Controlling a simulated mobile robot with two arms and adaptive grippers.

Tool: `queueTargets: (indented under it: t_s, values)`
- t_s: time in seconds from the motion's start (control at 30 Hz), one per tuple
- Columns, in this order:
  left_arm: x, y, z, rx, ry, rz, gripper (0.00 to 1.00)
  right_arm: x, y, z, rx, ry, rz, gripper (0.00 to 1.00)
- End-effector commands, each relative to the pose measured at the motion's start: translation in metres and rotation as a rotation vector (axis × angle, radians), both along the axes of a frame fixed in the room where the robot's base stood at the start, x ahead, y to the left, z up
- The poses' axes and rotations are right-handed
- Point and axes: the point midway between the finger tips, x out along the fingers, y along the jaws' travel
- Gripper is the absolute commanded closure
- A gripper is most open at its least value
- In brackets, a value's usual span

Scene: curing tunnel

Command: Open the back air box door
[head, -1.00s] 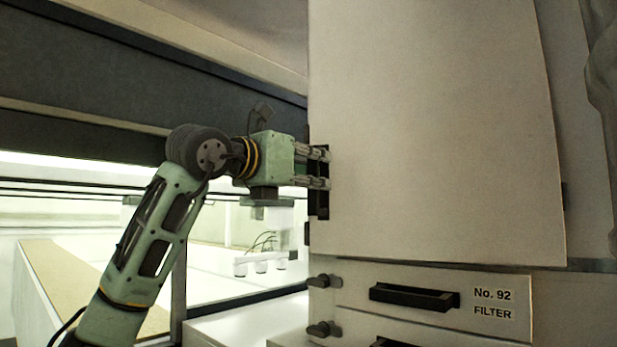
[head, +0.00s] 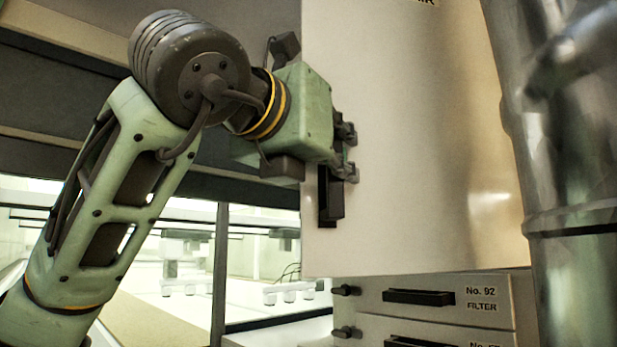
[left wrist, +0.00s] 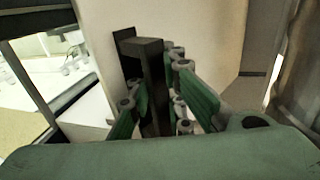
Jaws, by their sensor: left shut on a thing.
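The air box door (head: 420,130) is a tall pale panel on the cabinet in the head view, with part of a label at its top. Its lower left corner overhangs the drawers below, so it appears to stand out from the cabinet front. A black upright handle (head: 330,205) is fixed near its left edge. My left gripper (head: 347,157) is shut on this handle. In the left wrist view, its green-padded fingers lie on both sides of the black handle bar (left wrist: 140,48). My right gripper is not in view.
Drawers with black handles, one marked No. 92 FILTER (head: 425,298), sit below the door. A large shiny metal pipe (head: 570,180) stands close at the right. A glazed opening (head: 255,260) with a lit interior is at the left.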

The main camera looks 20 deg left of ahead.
Motion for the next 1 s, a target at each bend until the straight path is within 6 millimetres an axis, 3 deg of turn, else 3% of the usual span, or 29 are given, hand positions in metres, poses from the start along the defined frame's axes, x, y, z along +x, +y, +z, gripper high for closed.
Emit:
queueTargets:
  t_s: [0.1,0.3,0.83,0.87,1.0]
  values:
    - [-0.017,-0.013,0.0,0.003,-0.005,-0.001,1.0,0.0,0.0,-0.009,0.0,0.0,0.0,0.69]
    - [-0.032,-0.028,0.0,0.003,-0.003,-0.004,1.0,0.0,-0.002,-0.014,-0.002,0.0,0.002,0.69]
    - [-0.036,-0.033,0.0,0.005,0.002,-0.004,1.0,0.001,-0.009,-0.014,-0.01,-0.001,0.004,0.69]
    - [-0.036,-0.033,0.0,0.005,0.002,-0.004,0.89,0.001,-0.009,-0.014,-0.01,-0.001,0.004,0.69]
    - [-0.036,-0.033,0.0,0.003,0.001,-0.005,0.77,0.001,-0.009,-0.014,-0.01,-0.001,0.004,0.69]
